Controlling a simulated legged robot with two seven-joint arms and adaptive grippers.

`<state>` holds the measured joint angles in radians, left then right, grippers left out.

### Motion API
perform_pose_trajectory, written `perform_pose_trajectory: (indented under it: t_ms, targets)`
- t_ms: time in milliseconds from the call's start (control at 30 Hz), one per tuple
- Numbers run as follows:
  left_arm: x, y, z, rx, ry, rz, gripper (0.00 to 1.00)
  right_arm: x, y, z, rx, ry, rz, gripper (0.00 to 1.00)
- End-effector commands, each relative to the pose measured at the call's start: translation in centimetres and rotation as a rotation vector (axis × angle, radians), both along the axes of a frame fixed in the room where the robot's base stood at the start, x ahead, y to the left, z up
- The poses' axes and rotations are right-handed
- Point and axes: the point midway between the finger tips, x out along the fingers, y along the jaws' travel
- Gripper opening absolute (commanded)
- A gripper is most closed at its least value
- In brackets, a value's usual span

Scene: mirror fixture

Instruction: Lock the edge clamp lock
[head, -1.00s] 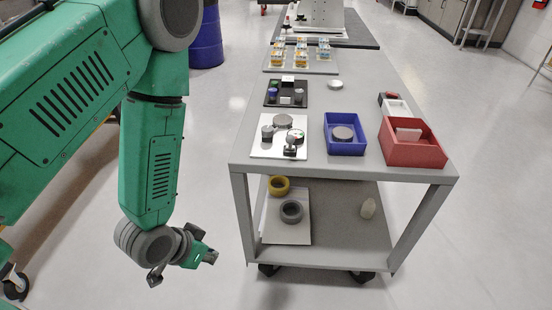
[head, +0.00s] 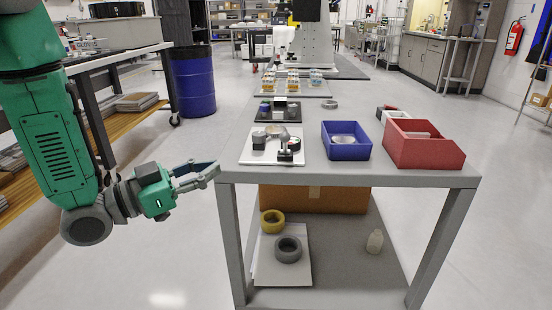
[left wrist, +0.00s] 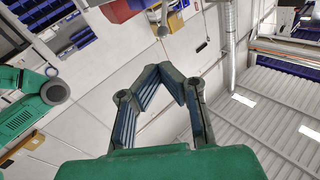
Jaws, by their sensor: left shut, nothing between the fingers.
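A white plate (head: 262,157) lies on the near left part of the grey table top. It carries a dark cylinder (head: 258,140), a round disc at its back and a small black-and-white clamp-like device (head: 289,150) at its right. The device is too small for me to tell its lock position. My left gripper (head: 216,168) is just left of the table's near left corner, apart from the plate and pointing right. Its fingers meet at the tips with nothing between them, as in the left wrist view (left wrist: 160,69). My right gripper is out of view.
Right of the plate stand a blue bin (head: 346,152) and a red bin (head: 430,155). A black tray (head: 266,117) lies behind the plate. The lower shelf holds a yellow roll (head: 272,217) and a grey roll (head: 288,249). A blue barrel (head: 193,85) stands on the floor behind.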

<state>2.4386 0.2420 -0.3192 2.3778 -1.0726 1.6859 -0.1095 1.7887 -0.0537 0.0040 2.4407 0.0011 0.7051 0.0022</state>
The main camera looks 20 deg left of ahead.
Motion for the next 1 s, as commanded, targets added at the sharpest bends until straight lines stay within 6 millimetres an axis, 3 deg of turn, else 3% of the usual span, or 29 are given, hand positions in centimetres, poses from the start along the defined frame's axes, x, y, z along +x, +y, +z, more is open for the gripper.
perform_pose_trajectory:
  t_ms: [467,667,1000]
  targets:
    - [0.4,-0.8,0.4,0.005,-0.010,-0.004,0.00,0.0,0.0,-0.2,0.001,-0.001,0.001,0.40]
    - [2.8,-2.4,0.4,0.003,-0.012,-0.006,0.00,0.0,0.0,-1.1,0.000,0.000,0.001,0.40]
    - [8.2,-6.9,1.1,0.003,-0.012,-0.004,0.00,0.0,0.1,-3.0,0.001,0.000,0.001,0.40]
